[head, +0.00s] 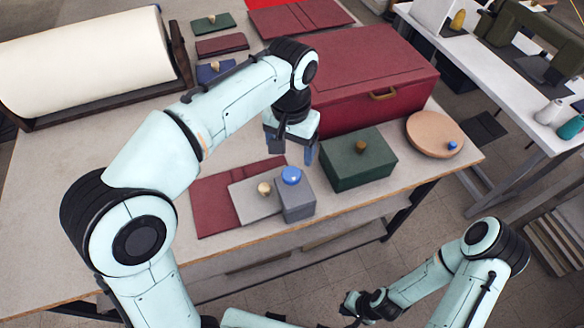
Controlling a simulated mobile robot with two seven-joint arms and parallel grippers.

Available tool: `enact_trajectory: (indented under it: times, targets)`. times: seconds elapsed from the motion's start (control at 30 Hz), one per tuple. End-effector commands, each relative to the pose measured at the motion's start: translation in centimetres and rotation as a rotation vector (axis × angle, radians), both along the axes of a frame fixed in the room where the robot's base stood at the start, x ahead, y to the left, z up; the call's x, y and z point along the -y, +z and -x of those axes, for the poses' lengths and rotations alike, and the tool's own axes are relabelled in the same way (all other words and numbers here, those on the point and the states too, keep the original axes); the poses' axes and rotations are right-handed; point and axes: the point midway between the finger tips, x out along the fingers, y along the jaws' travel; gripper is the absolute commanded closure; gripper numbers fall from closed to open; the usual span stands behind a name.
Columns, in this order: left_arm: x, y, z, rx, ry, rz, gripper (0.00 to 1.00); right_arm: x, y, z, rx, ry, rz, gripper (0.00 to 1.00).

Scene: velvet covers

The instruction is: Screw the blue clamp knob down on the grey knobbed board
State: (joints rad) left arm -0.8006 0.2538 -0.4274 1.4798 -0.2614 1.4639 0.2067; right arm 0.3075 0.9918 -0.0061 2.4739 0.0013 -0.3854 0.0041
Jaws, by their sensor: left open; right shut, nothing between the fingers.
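The blue clamp knob (291,175) sits on top of a grey block-shaped clamp (298,208). The clamp stands at the right end of the grey board (248,207), which has a cream knob (264,188) and lies partly over a dark red cover. My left gripper (290,153) is open and points down just above and behind the blue knob, apparently with nothing between its fingers. Whether its fingertips touch anything cannot be told. My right gripper (349,309) is shut and empty, low in front of the table, away from the clamp.
A green box (357,169) stands close to the right of the clamp, with a large red case (373,75) behind. A round tan disc (431,143) bears a small blue knob at the far right. A white roll (85,60) lies back left. The table's front edge is close.

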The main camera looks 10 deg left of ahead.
Motion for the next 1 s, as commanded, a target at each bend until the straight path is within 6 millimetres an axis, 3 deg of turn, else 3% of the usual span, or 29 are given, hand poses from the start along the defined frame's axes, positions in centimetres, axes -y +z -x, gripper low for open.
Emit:
enact_trajectory:
  times: [0.03,0.2,0.4,0.87,1.0]
  targets:
    - [0.0,-1.6,0.2,-0.007,0.0,-0.002,0.24,0.0,-0.6,0.5,-0.006,0.0,0.0,1.0]
    - [0.0,-5.0,0.1,-0.005,0.0,-0.002,0.24,0.0,-1.4,1.2,-0.013,0.0,0.0,1.0]
    - [0.0,-7.9,0.0,-0.003,-0.001,-0.002,0.24,0.0,-2.0,1.6,-0.018,0.0,0.0,1.0]
    - [0.0,-8.9,0.0,0.001,-0.001,0.0,0.24,0.0,-2.1,1.7,-0.019,0.0,0.0,1.0]
    - [0.0,-8.9,0.0,0.001,-0.001,0.0,0.7,0.0,-2.1,1.7,-0.018,0.0,0.0,1.0]
